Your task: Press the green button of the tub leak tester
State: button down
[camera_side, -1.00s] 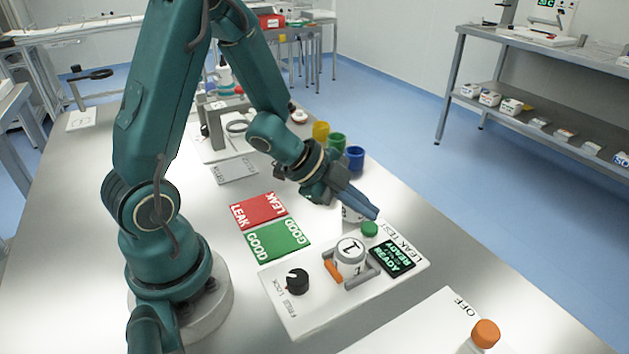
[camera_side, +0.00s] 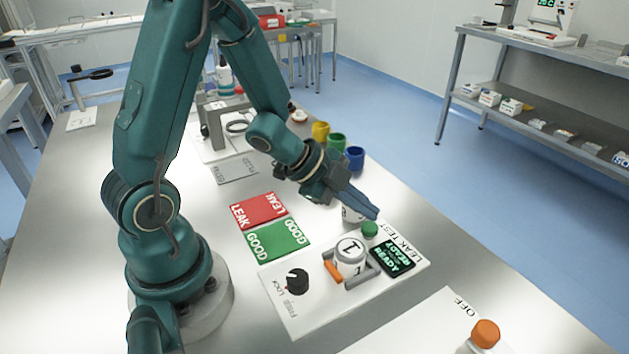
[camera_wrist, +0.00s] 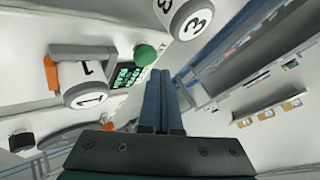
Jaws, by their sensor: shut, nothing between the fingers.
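The leak tester (camera_side: 318,316) is a white panel on the table with a black knob (camera_side: 297,281), a dark display (camera_side: 391,258) with green text, and a green button (camera_side: 370,229) at its far side. A white tub marked 1 (camera_side: 350,258) sits between the tester's orange and grey jaws. My gripper (camera_side: 374,214) is shut and empty, its fingertips just above and beside the green button; I cannot tell whether they touch. In the wrist view the green button (camera_wrist: 145,54) lies left of my shut fingertips (camera_wrist: 160,74).
A tub marked 3 (camera_wrist: 188,14) stands close beyond the fingertips, partly hidden by my gripper in the side view. Red LEAK (camera_side: 258,210) and green GOOD (camera_side: 278,240) mats lie left. Yellow, green and blue cups (camera_side: 355,157) stand behind.

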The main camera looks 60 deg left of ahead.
aim_at(363, 225)
jog(key=shift+f, duration=0.15)
dwell(0.7)
jog(key=shift+f, duration=0.3)
jog(key=shift+f, duration=0.6)
dwell(0.7)
jog(key=shift+r, duration=1.05)
jog(key=shift+r, duration=2.5)
